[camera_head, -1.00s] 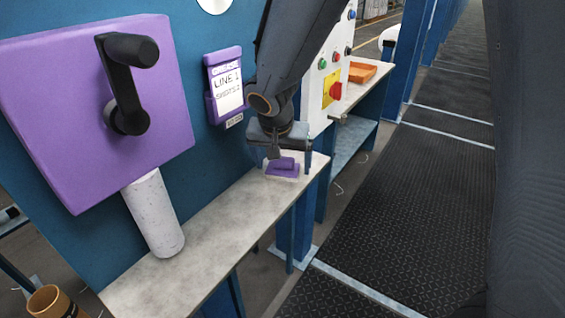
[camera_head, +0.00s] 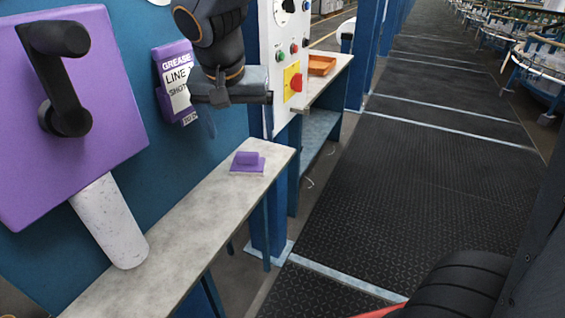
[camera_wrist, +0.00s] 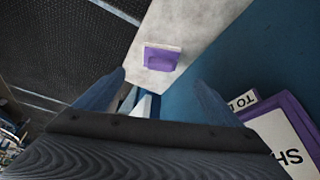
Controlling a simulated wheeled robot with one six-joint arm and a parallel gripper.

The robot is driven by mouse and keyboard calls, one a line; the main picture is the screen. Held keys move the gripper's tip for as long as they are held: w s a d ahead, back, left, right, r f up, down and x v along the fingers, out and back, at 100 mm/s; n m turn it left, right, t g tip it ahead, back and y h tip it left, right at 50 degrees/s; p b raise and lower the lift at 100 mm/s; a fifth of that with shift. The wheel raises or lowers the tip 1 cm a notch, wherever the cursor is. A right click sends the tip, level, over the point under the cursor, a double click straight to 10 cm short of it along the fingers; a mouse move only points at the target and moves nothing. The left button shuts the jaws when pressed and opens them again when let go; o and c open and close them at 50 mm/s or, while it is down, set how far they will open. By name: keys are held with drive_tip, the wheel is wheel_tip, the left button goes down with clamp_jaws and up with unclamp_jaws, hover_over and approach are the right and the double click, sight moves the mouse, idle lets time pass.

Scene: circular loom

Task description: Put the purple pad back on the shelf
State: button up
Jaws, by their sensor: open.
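A purple-framed card (camera_head: 176,84) hangs on the blue wall. A control box (camera_head: 292,80) and an orange tray (camera_head: 321,65) are beyond. The shelf's middle is clear.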

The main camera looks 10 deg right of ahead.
drive_tip(key=s+d+f+n+g, duration=0.1)
drive_tip(key=s+d+f, duration=0.4)
drive_tip(key=d+f, duration=0.2)
drive_tip(key=s+d+f+n+g+y, duration=0.1)
drive_tip(key=s+d+f+n, duration=0.1)
drive_tip(key=s+d+f, duration=0.3)
drive_tip(key=d+f, duration=0.2)
drive_tip(key=d, duration=0.2)
drive_tip(key=shift+s+d+g, duration=0.2)
drive_tip(key=shift+s+g, duration=0.1)
drive_tip(key=shift+s, duration=0.05)
drive_tip(key=shift+f, duration=0.1)
drive_tip(key=shift+f+b, duration=0.65)
drive_tip(key=shift+f, duration=0.05)
idle(0.3)
